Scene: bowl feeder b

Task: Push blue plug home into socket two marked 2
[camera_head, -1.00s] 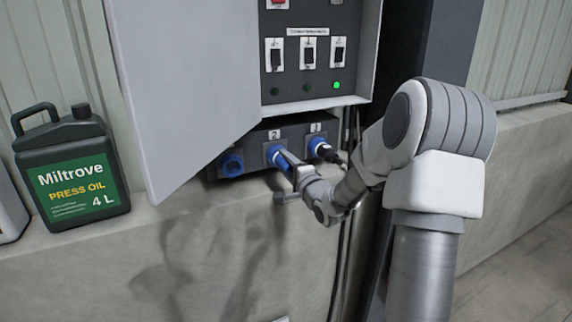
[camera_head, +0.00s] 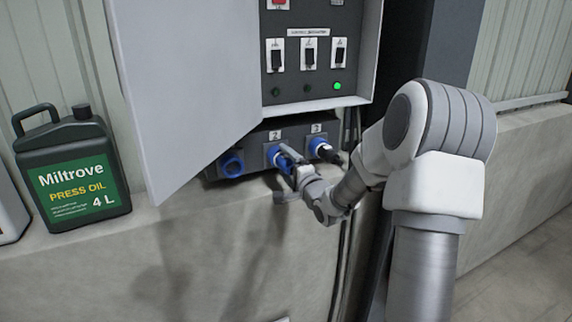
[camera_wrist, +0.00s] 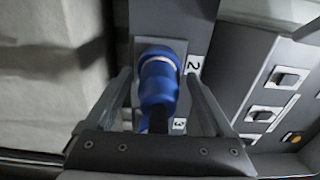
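The blue plug (camera_wrist: 158,88) sits at socket two (camera_head: 272,150), beside the white label marked 2 (camera_wrist: 194,64). It points into the blue socket mouth; whether it is fully seated I cannot tell. My gripper (camera_wrist: 160,92) has one finger on each side of the plug, with a visible gap on both sides in the wrist view. It appears open around the plug. In the head view my gripper (camera_head: 289,163) covers much of the plug.
An empty-looking blue socket (camera_head: 231,163) is on the left and socket three (camera_head: 318,146) with a dark-ended plug is on the right. The open grey cabinet door (camera_head: 185,95) hangs at left. Switches (camera_head: 308,54) are above. An oil can (camera_head: 72,168) stands on the ledge.

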